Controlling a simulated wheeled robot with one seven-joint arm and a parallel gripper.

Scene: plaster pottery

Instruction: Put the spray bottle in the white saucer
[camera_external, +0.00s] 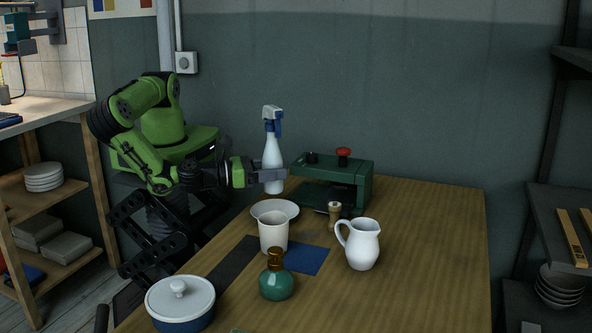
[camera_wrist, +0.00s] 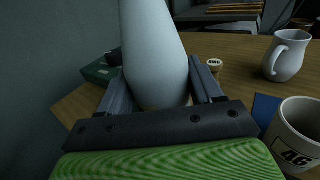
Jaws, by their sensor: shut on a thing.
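The spray bottle (camera_external: 272,155) is white with a blue and white trigger head, and stands upright in my gripper (camera_external: 277,178). My gripper is shut on the bottle's lower body. In the wrist view the white bottle body (camera_wrist: 155,60) fills the space between the two fingers (camera_wrist: 165,95). The white saucer (camera_external: 287,206) lies on the table, just in front of the bottle and partly hidden behind a white cup. The bottle appears above and behind the saucer in the external view; its exact height over the table is hard to tell.
The white cup (camera_external: 273,236) stands close in front of the saucer. A green machine (camera_external: 325,173) is right behind, with a wooden-handled tool (camera_external: 334,215) near it. The table's right side is clear.

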